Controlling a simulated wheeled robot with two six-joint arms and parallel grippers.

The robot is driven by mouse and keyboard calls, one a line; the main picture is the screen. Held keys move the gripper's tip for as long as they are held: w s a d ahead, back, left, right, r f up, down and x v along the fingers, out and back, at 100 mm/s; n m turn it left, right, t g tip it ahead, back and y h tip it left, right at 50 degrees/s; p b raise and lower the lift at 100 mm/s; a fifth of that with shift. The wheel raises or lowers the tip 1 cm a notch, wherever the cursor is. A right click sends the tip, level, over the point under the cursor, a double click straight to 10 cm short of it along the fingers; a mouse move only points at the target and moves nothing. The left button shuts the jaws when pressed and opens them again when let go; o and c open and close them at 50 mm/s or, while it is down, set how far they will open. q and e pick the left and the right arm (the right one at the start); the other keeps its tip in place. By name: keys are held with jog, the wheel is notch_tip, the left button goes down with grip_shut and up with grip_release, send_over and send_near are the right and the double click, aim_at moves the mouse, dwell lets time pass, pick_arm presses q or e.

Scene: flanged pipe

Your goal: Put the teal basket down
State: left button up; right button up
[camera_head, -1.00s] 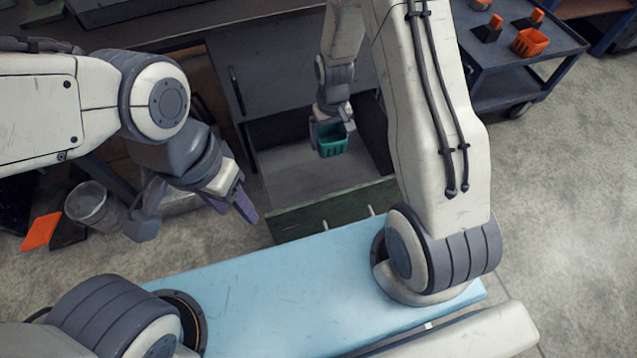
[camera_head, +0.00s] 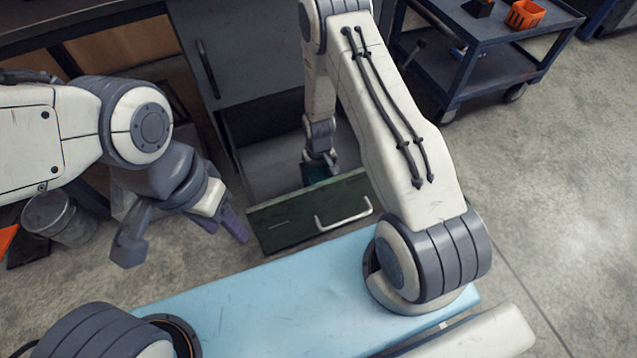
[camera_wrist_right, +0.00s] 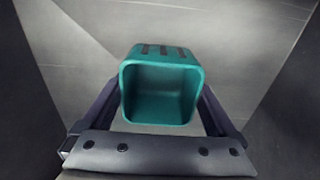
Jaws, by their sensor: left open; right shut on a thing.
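The teal basket (camera_wrist_right: 160,88) is between the fingers of my right gripper (camera_wrist_right: 160,105) in the right wrist view, its open top facing the camera. A grey surface lies around and beyond it; I cannot tell whether the basket touches it. In the head view only a small part of the basket (camera_head: 313,174) shows, down inside the open drawer (camera_head: 270,172) and partly behind the drawer's green front. My right gripper (camera_head: 318,166) reaches down into that drawer. My left gripper (camera_head: 222,224) is open and empty, to the left of the drawer front.
The green drawer front (camera_head: 300,215) with its white handle stands close to my blue base. A blue cart (camera_head: 480,50) with an orange basket (camera_head: 525,14) is at the upper right. A metal bucket (camera_head: 60,215) is on the floor at left. The floor at right is clear.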

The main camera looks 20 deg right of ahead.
notch_tip(320, 180, down, 3)
jog(key=shift+r+b, duration=0.2)
jog(key=shift+b, duration=0.4)
jog(key=shift+r, duration=0.15)
jog(key=o, duration=1)
jog(key=shift+f, duration=0.2)
pick_arm(q)
jog(key=shift+f, duration=0.9)
pick_arm(e)
jog(key=shift+r, duration=0.1)
